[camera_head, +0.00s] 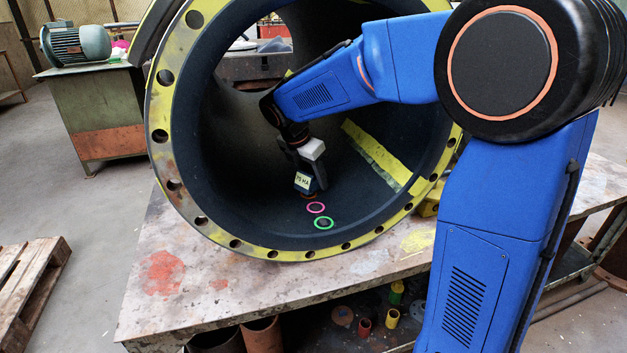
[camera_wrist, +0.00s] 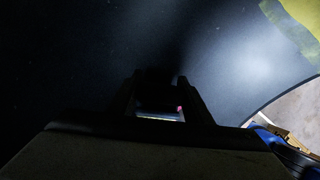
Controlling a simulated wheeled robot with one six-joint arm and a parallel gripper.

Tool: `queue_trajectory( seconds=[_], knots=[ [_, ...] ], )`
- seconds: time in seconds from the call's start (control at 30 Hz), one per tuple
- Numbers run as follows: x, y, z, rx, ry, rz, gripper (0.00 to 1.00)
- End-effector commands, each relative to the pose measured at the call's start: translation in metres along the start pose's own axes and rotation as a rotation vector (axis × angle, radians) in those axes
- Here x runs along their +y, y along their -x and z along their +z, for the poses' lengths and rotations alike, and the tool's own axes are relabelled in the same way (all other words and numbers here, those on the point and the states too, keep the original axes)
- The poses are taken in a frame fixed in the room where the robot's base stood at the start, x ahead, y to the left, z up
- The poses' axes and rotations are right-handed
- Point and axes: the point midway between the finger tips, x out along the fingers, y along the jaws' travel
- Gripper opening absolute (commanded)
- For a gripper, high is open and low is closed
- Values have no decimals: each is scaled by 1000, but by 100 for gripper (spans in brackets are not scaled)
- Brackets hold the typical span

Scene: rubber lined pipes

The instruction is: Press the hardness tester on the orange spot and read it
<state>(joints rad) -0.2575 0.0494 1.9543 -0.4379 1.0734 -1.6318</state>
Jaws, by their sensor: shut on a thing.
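The hardness tester (camera_head: 305,183) is a small dark device with a pale label, inside the large flanged pipe (camera_head: 163,115). My gripper (camera_head: 308,165) is shut on it and holds it upright, its lower end at or just above the dark lining. An orange edge (camera_head: 309,195) shows under the tester; the rest of that spot is hidden. A pink ring (camera_head: 316,208) and a green ring (camera_head: 324,223) lie on the lining in front of it. In the wrist view my gripper (camera_wrist: 160,108) is dark, and the tester's reading cannot be made out. Contact with the lining cannot be told.
The pipe rests on a worn workbench (camera_head: 200,290). A yellow strip (camera_head: 377,152) lies on the lining right of the tester. The pipe's rim surrounds my arm. A green cabinet with a motor (camera_head: 75,45) stands at the back left, and a pallet (camera_head: 32,275) at the left.

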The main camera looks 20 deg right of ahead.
Motion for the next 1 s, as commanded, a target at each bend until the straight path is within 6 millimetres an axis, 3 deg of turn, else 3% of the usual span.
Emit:
queue_trajectory(
  seconds=[1.0],
  knots=[
    [0, 54, 23, -1, 0, 1, 27]
  ],
)
